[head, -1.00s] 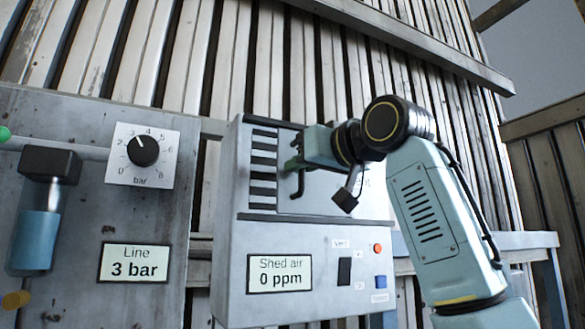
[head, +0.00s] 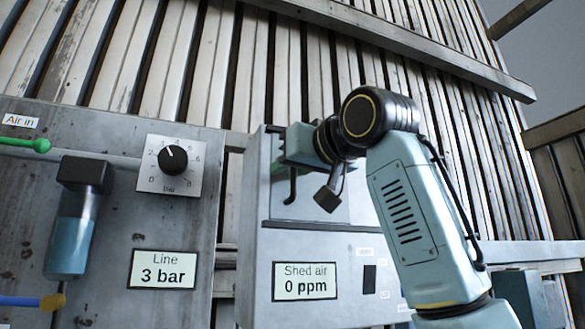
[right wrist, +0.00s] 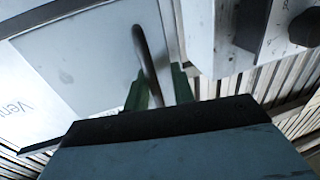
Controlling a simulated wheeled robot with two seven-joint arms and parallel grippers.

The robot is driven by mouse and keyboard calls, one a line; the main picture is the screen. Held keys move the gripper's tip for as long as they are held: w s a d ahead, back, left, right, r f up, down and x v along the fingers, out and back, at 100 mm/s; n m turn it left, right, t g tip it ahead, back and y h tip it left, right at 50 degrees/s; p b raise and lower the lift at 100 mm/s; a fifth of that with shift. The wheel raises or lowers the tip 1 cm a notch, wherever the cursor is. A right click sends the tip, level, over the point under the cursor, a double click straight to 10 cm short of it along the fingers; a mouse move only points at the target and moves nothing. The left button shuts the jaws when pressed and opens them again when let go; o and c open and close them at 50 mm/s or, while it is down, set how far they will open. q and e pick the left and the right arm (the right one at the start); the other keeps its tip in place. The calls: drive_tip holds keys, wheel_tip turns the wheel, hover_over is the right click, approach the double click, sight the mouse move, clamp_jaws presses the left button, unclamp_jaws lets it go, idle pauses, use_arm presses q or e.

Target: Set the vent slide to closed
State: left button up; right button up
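The vent slide is a flat grey plate (head: 325,208) on the front of the shed-air box (head: 255,235), with a dark bent handle (head: 292,187). The plate stands at the left of its opening and no slots show beside it. In the right wrist view the handle (right wrist: 147,55) is a dark rod standing out from the plate (right wrist: 75,50). My right gripper (head: 281,168) is at the handle; its green fingers (right wrist: 160,88) stand on either side of the rod, with a light gap towards one finger. It looks open. My left gripper is out of view.
Left of the box is a grey panel (head: 120,225) with a dial (head: 172,158) reading near 3, a "Line 3 bar" display (head: 162,269) and a blue-bowled filter (head: 75,225). The box's display (head: 304,281) reads 0 ppm. A dark switch (head: 369,278) sits low on the box.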

drive_tip(key=shift+s+d, duration=0.1)
drive_tip(key=shift+d, duration=0.15)
drive_tip(key=b+v, duration=0.4)
drive_tip(key=v, duration=0.9)
drive_tip(key=shift+a+b, duration=0.15)
drive_tip(key=shift+b, duration=0.15)
